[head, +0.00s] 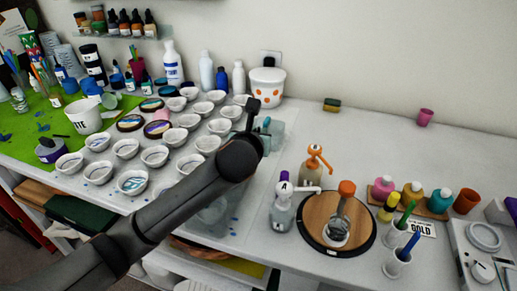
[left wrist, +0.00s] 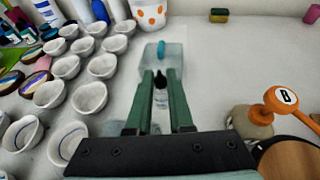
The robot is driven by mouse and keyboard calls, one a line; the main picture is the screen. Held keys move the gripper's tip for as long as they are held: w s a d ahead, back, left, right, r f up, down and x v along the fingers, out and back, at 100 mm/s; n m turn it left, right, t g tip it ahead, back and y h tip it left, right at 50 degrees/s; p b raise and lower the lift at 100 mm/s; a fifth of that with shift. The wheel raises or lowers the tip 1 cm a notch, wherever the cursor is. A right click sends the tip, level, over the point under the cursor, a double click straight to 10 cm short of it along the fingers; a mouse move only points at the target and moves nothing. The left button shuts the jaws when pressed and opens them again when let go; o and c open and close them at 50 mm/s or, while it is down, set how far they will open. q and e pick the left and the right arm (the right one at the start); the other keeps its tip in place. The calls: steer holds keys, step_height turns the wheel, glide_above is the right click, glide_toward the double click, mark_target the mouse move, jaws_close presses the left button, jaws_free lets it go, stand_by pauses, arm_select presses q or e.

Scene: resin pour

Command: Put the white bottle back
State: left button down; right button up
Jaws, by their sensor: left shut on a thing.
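My left gripper (head: 258,122) is above the table at the right edge of the rows of white cups. In the left wrist view its two green fingers (left wrist: 161,77) are shut on a small bottle (left wrist: 160,98) with a white label and a dark tip. Most of the bottle is hidden between the fingers, and I cannot tell its full colour. Other white bottles, including a slim one (head: 239,77), stand against the wall. My right gripper is not in view.
A translucent tray (left wrist: 172,55) with a teal item lies just beyond the fingers. A white bucket with orange dots (head: 266,88) stands behind. An orange-topped pump bottle (head: 312,170), bottle A (head: 284,212) and a wooden turntable (head: 315,214) are to the right. The back right table is mostly clear.

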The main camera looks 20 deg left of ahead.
arm_select(q)
steer(key=f, duration=0.1)
steer(key=w+f, duration=0.2)
steer(key=shift+w+a, duration=0.1)
steer(key=shift+a, duration=0.15)
steer(key=shift+f+b, duration=0.5)
steer(key=shift+f, duration=0.9)
steer(key=shift+f, duration=0.1)
steer(key=c, duration=0.8)
jaws_free()
steer(key=shift+s+r, duration=0.25)
steer(key=p+v, duration=0.1)
steer(key=v, duration=1)
steer(key=shift+s+d+r+p, duration=0.1)
steer(key=shift+s+p, duration=0.15)
steer(key=shift+p, duration=0.1)
